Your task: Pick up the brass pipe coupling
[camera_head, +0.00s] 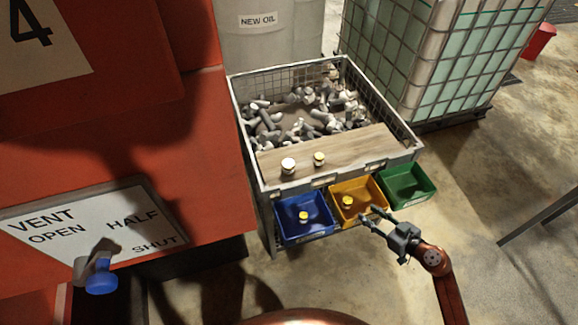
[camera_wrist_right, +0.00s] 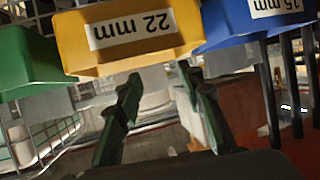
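A similar small brass-coloured piece (camera_head: 303,216) is in the blue bin, and another (camera_head: 348,202) is in the yellow bin. I cannot tell which is the coupling meant. My right gripper (camera_head: 371,215) is open and empty, just in front of the yellow bin. In the right wrist view its two fingers (camera_wrist_right: 160,82) are apart with nothing between them. My left gripper is not in view.
The wire crate (camera_head: 405,140) holds many grey fittings behind the board. Blue (camera_head: 283,226), yellow (camera_head: 337,190) and green (camera_head: 408,197) bins hang on its front. In the wrist view, the yellow bin (camera_wrist_right: 180,40) reads 22 mm. A blue-knobbed vent lever (camera_head: 101,280) is at lower left.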

